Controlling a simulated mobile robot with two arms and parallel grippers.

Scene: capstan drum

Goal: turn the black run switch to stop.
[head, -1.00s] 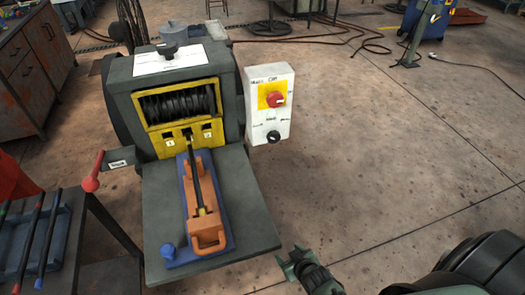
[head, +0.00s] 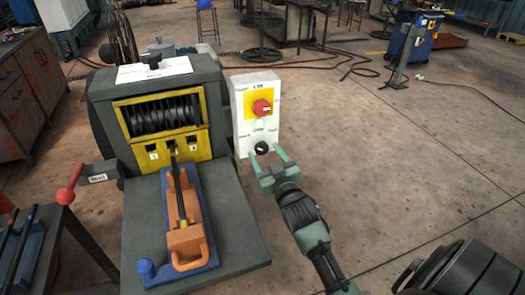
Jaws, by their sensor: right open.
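The black run switch (head: 261,149) is a small round knob low on the front of a white control box (head: 242,132). A red knob on a yellow plate (head: 262,107) sits above it. My right gripper (head: 268,157) is open, its two green fingers pointing at the black switch, one on each side of it in the picture. I cannot tell whether the fingers touch the switch or are still in front of it. The switch's pointer direction is too small to read. My left gripper is not in view.
The grey capstan machine (head: 215,93) with its ribbed drum (head: 162,113) stands left of the box. Its front shelf (head: 235,225) carries an orange tool (head: 187,237) on a blue base. A red-knobbed lever (head: 67,194) sticks out at left. Floor right of the box is clear.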

